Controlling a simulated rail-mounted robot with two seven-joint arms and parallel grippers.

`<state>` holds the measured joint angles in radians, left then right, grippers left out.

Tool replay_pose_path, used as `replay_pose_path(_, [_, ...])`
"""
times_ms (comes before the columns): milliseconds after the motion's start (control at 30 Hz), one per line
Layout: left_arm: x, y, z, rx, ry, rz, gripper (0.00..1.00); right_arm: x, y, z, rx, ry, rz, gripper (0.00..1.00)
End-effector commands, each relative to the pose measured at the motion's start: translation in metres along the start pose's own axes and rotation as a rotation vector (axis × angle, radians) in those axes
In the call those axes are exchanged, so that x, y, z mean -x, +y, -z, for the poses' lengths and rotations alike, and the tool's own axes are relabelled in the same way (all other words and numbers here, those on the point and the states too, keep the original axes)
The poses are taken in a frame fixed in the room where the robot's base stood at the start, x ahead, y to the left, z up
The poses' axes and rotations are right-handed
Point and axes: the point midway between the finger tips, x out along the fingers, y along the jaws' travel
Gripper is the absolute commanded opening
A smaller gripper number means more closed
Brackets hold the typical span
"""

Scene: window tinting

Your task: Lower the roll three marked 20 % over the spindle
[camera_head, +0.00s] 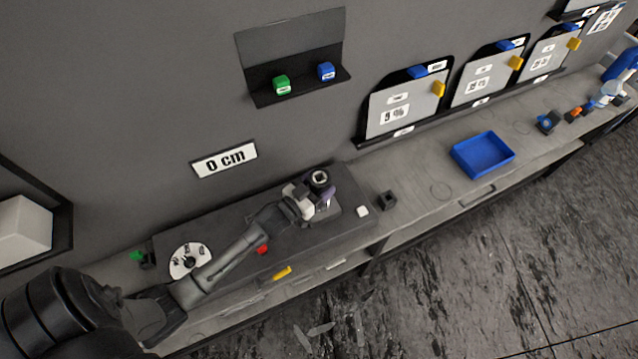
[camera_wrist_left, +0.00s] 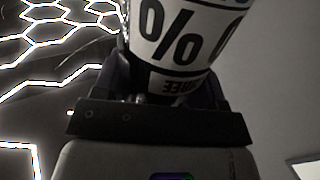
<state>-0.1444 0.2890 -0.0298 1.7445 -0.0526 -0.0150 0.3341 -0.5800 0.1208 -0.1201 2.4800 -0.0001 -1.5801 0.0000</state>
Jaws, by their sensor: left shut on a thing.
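My left gripper (camera_head: 312,198) is shut on a roll (camera_head: 320,180), over the right part of the dark bench unit. The roll shows a dark round top with a pale hole in the head view. In the left wrist view the roll (camera_wrist_left: 185,40) fills the space between the fingers, with a white label bearing a large "%" and smaller lettering that looks like part of "THREE". The number is cut off. I cannot make out the spindle; the roll and gripper may hide it. Whether the roll touches anything below cannot be told. My right gripper is not in view.
The dark unit (camera_head: 225,275) carries a white dial (camera_head: 190,261), a red knob (camera_head: 262,249) and a white block (camera_head: 362,211). A small black block (camera_head: 387,200) and a blue tray (camera_head: 483,154) stand to the right. A "0 cm" sign (camera_head: 225,160) hangs behind.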

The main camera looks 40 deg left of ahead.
Motion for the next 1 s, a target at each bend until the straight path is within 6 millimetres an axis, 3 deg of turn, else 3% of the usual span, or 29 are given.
replay_pose_path(133, [0.0, 0.0, 0.001, 0.0, 0.002, 0.0, 0.32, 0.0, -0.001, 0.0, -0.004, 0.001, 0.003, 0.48])
replay_pose_path(167, [0.0, 0.0, 0.001, 0.0, 0.002, 0.0, 0.66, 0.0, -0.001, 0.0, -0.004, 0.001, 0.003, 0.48])
replay_pose_path(467, [0.0, 0.0, 0.001, 0.0, 0.001, 0.0, 0.95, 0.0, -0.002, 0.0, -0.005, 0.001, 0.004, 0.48])
replay_pose_path(767, [0.004, 0.0, -0.001, 0.0, -0.002, 0.0, 0.95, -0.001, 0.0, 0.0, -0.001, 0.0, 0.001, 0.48])
replay_pose_path(1000, [0.036, 0.0, -0.002, 0.001, -0.003, 0.0, 0.95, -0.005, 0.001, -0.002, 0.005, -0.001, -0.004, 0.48])
